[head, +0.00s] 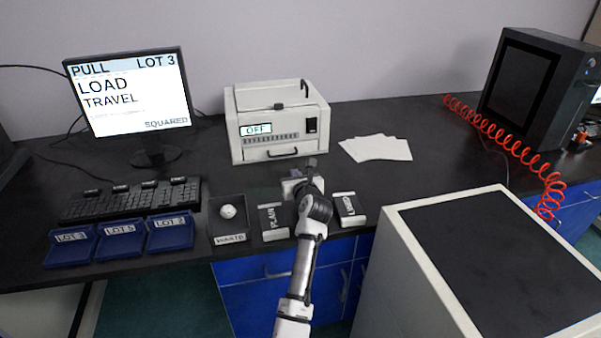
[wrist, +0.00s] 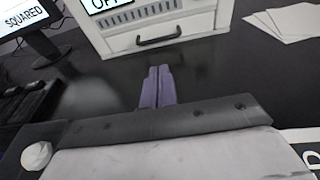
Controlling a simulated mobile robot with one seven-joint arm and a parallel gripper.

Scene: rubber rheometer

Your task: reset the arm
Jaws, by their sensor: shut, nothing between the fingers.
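My arm reaches up over the front of the dark bench, with my gripper (head: 312,163) a little in front of the white instrument (head: 279,152). In the wrist view, the purple fingertips (wrist: 157,86) are closed together with nothing between them. They point toward the instrument's lower front and its black handle (wrist: 158,38). The instrument's small display reads OFF. My arm hides part of the bench between the PLAN block (head: 273,223) and the block at its right (head: 346,210).
A monitor (head: 128,95), a keyboard (head: 130,200) and three blue LOT trays (head: 118,241) are at left. A dark WASTE tray (head: 229,239) holds a whitish ball (head: 228,211). Paper sheets (head: 376,148) lie right of the instrument. A light cabinet (head: 480,265) stands front right.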

